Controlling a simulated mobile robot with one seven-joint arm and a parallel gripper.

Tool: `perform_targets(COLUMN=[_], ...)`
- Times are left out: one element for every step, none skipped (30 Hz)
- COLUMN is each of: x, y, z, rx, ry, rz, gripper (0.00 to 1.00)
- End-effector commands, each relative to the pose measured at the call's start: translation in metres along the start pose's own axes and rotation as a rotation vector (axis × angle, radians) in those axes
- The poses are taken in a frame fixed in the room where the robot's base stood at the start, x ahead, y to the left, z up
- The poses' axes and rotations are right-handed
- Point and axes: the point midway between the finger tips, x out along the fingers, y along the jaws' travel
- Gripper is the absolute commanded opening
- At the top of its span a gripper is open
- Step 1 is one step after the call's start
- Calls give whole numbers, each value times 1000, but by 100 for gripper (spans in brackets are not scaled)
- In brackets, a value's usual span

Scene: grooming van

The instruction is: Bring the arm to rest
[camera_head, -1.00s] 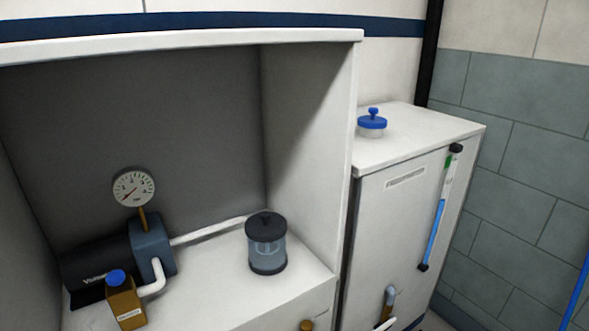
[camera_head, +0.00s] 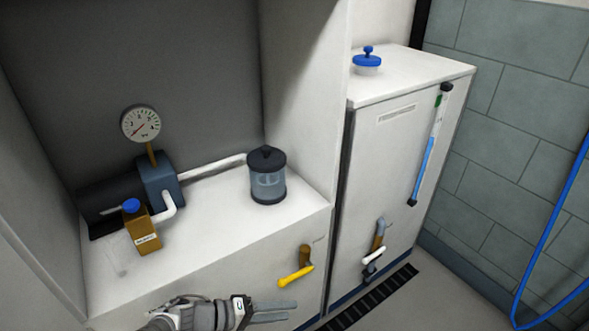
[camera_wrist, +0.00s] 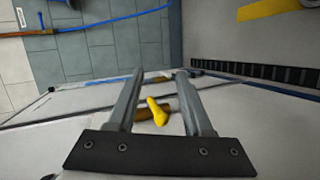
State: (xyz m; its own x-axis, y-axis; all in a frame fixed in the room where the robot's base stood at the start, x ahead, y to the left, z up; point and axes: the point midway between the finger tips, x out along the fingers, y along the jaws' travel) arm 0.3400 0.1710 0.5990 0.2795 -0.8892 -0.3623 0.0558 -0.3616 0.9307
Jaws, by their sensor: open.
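My gripper (camera_head: 272,312) shows at the bottom of the head view, in front of the cabinet below the alcove. Its two grey fingers point right, are apart and hold nothing. The wrist view also shows the open gripper (camera_wrist: 158,75) from behind. A yellow lever handle (camera_head: 296,276) on a brass valve is above and right of the fingers in the head view. In the wrist view this yellow handle (camera_wrist: 157,112) appears between the fingers, beyond them; I cannot tell how far.
A pump (camera_head: 158,180) with a gauge (camera_head: 140,123), a brown blue-capped bottle (camera_head: 140,230) and a clear dark-lidded canister (camera_head: 267,178) stand in the alcove. A white-handled valve (camera_head: 374,256) is on the right cabinet. A blue hose (camera_head: 550,230) hangs at right. A floor grate (camera_head: 370,300) lies below.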

Motion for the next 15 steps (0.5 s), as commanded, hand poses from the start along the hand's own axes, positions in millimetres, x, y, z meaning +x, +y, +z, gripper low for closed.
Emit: perform_targets(x=[2, 3, 4, 4, 4, 4, 5, 4, 4, 4, 3, 2, 2, 1, 0], y=[6, 9, 13, 16, 19, 24, 28, 31, 37, 41, 45, 52, 56, 61, 68], z=[2, 4, 6, 8, 9, 11, 12, 13, 15, 16, 16, 17, 18, 18, 19], rx=[-3, -9, -14, -20, -23, -28, -31, -32, -36, -36, -38, -38, -37, -37, -34], ry=[-53, -80, -113, -137, -160, -190, -211, -231, -257, -275, -292, -313, -326, -339, -354], rz=[-52, -81, -119, -147, -176, -215, -244, -274, -315, -346, -379, -422, -454, -487, -529], gripper=[51, 51, 51, 51, 51, 51, 51, 51, 51, 51, 51, 51, 51, 51, 51])
